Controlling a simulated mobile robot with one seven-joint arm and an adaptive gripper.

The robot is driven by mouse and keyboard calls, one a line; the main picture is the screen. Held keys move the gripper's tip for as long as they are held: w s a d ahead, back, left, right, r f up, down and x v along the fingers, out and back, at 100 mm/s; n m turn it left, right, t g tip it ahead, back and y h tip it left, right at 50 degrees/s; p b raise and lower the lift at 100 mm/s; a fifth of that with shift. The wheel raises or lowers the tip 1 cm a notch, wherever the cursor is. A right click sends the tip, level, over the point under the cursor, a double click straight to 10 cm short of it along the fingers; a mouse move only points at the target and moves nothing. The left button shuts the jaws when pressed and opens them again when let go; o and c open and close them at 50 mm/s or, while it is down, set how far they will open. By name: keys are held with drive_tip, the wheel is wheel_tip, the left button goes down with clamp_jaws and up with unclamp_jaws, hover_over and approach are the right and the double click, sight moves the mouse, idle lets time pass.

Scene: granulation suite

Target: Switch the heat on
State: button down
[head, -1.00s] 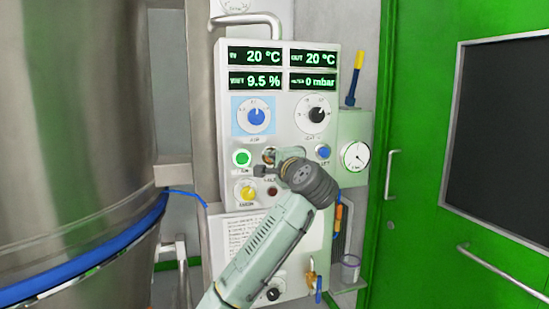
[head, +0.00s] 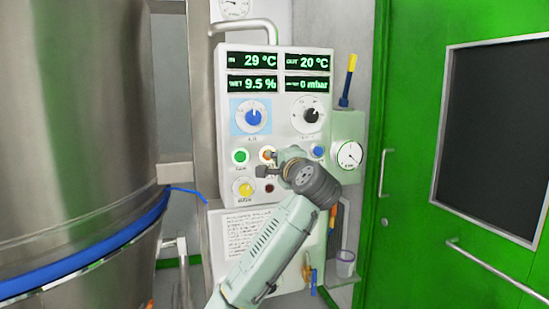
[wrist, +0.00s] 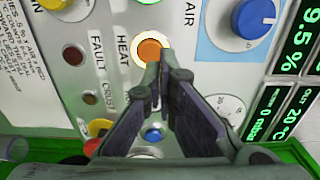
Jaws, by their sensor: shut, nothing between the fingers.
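The control panel (head: 228,110) stands on the wall in the head view. The heat button (wrist: 150,50) is orange inside a bright ring, beside the label HEAT in the wrist view. It shows in part above my gripper in the head view (head: 265,152). My gripper (wrist: 158,68) is shut and empty, its fingertips at the button's lower edge in the wrist view; I cannot tell whether they touch it. The inlet display (head: 252,61) reads 29 °C and the outlet display (head: 308,62) reads 20 °C.
A green button (head: 240,156), a yellow knob (head: 243,187), a blue air knob (head: 253,118) and a black knob (head: 311,116) surround the heat button. A blue button (head: 318,151) is to its right. A large steel vessel (head: 75,120) stands left, a green door (head: 415,140) right.

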drive_tip(key=b+v, duration=0.2)
drive_tip(key=v, duration=0.7)
drive_tip(key=shift+b, duration=0.35)
drive_tip(key=shift+d, duration=0.1)
